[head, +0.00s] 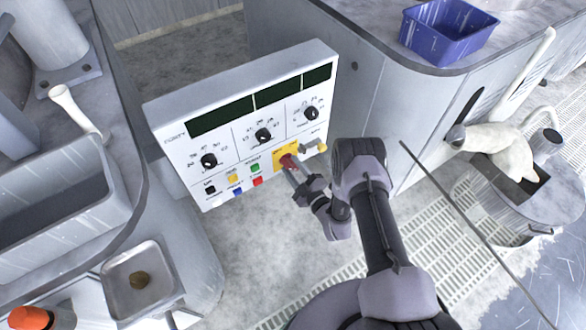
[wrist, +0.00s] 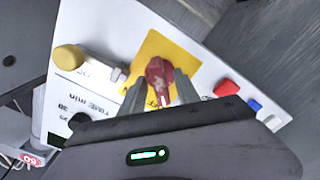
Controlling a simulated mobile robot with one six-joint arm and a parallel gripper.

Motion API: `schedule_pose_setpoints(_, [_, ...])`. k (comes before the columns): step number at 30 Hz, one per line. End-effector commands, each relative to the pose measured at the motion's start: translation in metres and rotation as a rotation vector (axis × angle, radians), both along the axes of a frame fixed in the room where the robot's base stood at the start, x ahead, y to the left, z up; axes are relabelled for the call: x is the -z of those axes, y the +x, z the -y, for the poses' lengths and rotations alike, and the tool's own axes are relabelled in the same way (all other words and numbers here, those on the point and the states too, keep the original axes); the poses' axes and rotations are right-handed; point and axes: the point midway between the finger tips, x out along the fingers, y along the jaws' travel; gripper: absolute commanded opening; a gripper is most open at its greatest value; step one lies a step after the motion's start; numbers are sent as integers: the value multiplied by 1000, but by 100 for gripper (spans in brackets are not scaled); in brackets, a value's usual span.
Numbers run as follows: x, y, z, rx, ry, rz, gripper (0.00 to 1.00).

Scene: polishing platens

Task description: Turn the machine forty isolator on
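The control panel (head: 235,130) is a white slanted box with "FORTY" lettered at its left, dark displays and black dials. Its isolator is a red rotary handle (head: 287,161) on a yellow plate (head: 291,150) at the panel's lower right. In the wrist view the red handle (wrist: 159,80) stands out from the yellow plate (wrist: 152,48). My gripper (head: 297,172) is at the handle. In the wrist view its two fingers (wrist: 158,90) are apart, one on each side of the handle, with narrow gaps. The fingertips' depth along the handle is hard to tell.
Coloured buttons (head: 255,168) sit left of the isolator, and a yellow-tipped knob (head: 321,147) is close on its right. A blue bin (head: 446,30) stands on the counter. A metal tray (head: 141,279) and an orange-capped bottle (head: 31,318) are at lower left.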

Motion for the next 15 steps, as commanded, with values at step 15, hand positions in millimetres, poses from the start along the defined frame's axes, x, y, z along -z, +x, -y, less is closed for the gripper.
schedule_pose_setpoints(15, [0,-1,1,1,4,-3,0])
